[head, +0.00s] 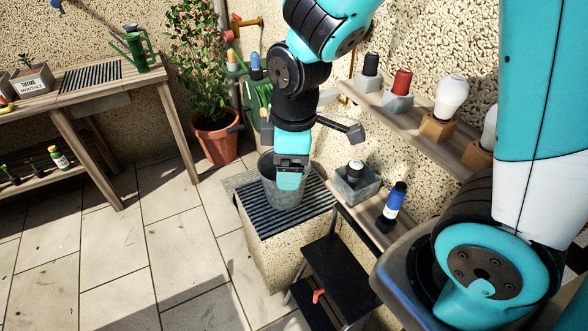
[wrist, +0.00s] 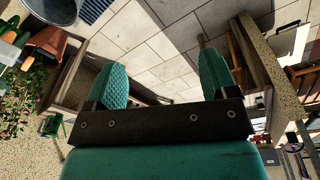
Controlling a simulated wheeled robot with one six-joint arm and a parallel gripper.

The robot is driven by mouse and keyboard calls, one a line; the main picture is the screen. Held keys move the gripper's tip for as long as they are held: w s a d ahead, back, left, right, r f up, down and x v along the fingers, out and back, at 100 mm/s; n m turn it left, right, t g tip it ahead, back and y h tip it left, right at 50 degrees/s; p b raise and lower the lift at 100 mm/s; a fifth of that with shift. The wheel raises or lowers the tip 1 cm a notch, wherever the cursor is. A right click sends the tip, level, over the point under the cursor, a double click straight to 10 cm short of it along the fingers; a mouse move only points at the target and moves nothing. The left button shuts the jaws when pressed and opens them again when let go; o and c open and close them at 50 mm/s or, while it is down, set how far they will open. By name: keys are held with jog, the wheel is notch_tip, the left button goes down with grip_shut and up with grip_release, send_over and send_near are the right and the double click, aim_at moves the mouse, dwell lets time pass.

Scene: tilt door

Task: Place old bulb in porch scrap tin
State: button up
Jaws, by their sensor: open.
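My gripper (head: 290,180) points down in front of or over a grey metal bucket (head: 286,197) in the head view. In the wrist view my gripper (wrist: 161,68) has its two teal fingers spread, with nothing between them. The bucket's rim shows at the upper left of the wrist view (wrist: 52,12). A white bulb (head: 452,96) stands in a wooden block on the wall shelf, and another white bulb (head: 489,128) is partly hidden by my arm. I cannot tell which bulb is old, and the bucket's inside is mostly hidden.
The bucket stands on a grated plinth (head: 262,222). A black step stool (head: 328,262) and a blue-and-white bottle (head: 393,203) are to its right. A potted plant (head: 215,135) and a wooden bench (head: 150,82) are at left. The tiled floor (head: 120,270) is clear.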

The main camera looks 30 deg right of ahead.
jog(key=s+a+r+m+g+y, duration=0.1)
jog(key=s+a+r+m+y, duration=0.2)
jog(key=s+r, duration=0.7)
jog(key=s+a+m, duration=0.2)
jog(key=a, duration=0.1)
jog(key=shift+s+a+r+y, duration=0.25)
jog(key=shift+a+r+y, duration=0.05)
jog(key=shift+a+r, duration=0.1)
